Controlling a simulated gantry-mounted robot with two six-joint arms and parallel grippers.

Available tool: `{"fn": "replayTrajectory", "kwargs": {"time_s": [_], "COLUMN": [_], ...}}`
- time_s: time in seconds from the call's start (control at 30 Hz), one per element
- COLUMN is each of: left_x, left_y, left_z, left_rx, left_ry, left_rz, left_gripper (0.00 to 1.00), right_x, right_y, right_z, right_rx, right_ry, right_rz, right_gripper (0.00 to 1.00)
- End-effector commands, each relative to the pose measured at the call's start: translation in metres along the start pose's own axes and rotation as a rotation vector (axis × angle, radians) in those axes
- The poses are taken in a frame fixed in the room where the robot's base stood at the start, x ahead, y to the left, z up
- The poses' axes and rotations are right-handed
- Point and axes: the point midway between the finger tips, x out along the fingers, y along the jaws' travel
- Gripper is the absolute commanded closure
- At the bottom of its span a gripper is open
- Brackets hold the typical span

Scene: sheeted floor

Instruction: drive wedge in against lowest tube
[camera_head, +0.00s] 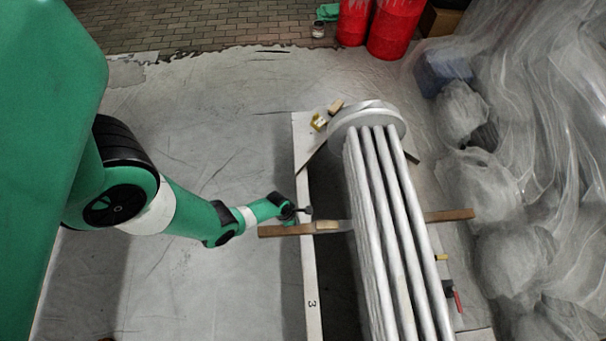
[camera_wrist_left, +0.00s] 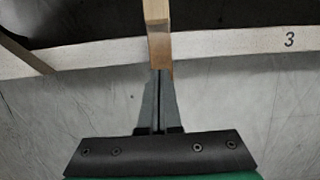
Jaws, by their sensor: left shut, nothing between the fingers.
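A bundle of pale grey tubes (camera_head: 388,230) runs down the head view from a round end plate (camera_head: 372,116). A brown wooden bar (camera_head: 285,231) crosses under the bundle and sticks out both sides. A lighter wooden wedge (camera_head: 329,226) lies along this bar at the bundle's left side; whether it touches the lowest tube is unclear. The wedge also shows at the top of the left wrist view (camera_wrist_left: 156,12). My left gripper (camera_head: 308,211) is shut and empty, its fingertips (camera_wrist_left: 160,75) just short of the wedge's near end in that view. My right gripper is not in view.
A white beam marked 3 (camera_head: 312,280) runs along the bundle's left side. Clear sheeting (camera_head: 530,190) heaps at the right; red drums (camera_head: 395,28) stand behind. Sheeted floor (camera_head: 215,130) at left is open.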

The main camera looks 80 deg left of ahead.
Motion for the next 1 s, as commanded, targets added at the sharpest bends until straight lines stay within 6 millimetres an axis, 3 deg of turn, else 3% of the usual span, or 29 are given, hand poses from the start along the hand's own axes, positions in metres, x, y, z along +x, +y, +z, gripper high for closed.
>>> {"fn": "replayTrajectory", "kwargs": {"time_s": [0.03,0.33,0.6,1.0], "left_x": [0.021,0.088,0.088,0.087], "left_y": [0.0,0.0,0.0,0.0], "left_z": [-0.002,-0.002,0.035,0.039], "left_rx": [0.002,0.003,0.004,0.001], "left_ry": [0.0,0.0,-0.001,0.0], "left_rz": [-0.001,0.0,0.0,0.0], "left_gripper": [1.0,1.0,1.0,1.0], "right_x": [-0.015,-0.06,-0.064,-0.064], "right_y": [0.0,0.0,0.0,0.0], "right_z": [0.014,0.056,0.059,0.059], "right_rx": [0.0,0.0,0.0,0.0], "right_ry": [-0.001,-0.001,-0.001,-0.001], "right_rz": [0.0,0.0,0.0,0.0], "right_gripper": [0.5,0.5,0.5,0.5]}}
